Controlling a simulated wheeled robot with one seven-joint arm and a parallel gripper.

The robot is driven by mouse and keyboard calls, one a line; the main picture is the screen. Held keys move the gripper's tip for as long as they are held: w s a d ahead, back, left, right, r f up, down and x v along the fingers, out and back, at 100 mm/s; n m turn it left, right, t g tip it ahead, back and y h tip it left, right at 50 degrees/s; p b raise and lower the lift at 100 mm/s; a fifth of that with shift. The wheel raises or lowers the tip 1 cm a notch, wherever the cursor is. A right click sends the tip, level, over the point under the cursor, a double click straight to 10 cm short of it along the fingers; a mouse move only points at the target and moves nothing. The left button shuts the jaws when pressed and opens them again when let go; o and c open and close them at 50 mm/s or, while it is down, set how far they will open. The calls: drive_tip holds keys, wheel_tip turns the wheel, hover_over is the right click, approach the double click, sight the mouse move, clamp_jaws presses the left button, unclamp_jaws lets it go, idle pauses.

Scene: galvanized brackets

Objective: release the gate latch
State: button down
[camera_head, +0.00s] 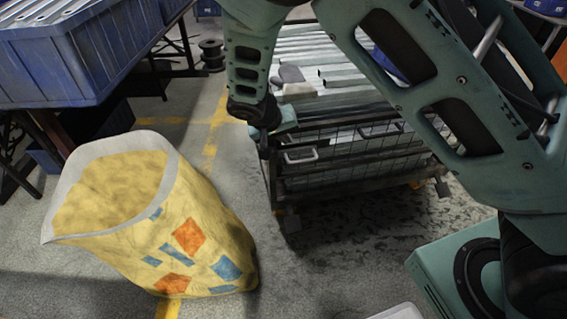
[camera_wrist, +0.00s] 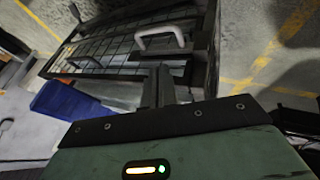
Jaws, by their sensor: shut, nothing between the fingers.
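The mesh gate (camera_head: 350,160) is the near side of a dark metal cage. It carries a pale U-shaped handle (camera_head: 300,156), which looks like the latch grip, though I cannot be sure. The handle (camera_wrist: 160,36) also shows in the wrist view, just beyond my fingertips, with the mesh to its left. My gripper (camera_head: 264,148) is beside the cage's near left corner. In the wrist view my gripper (camera_wrist: 158,78) is shut and empty, and appears apart from the handle. The fingertips are small and partly dark in the head view.
Galvanized brackets (camera_head: 315,50) are stacked in the cage. A yellow patterned sack (camera_head: 200,235) stands on the floor to the left. A blue bin (camera_head: 60,60) rests on a rack at upper left. Grey floor with yellow lines lies open between sack and cage.

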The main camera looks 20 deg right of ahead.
sight(307, 150)
drive_tip(key=shift+w+a+f, duration=0.2)
drive_tip(key=shift+w+a, duration=0.05)
drive_tip(key=shift+a, duration=0.05)
drive_tip(key=b+x, duration=0.1)
drive_tip(key=x, duration=0.3)
drive_tip(key=d+b+x, duration=0.1)
drive_tip(key=x, duration=0.3)
drive_tip(key=s+d+b+x, duration=0.1)
drive_tip(key=x, duration=0.3)
drive_tip(key=shift+r, duration=0.4)
drive_tip(key=shift+d+b, duration=0.35)
drive_tip(key=shift+d, duration=0.2)
drive_tip(key=shift+s+d+b, duration=0.2)
drive_tip(key=shift+d+b, duration=0.3)
drive_tip(key=shift+d, duration=1.85)
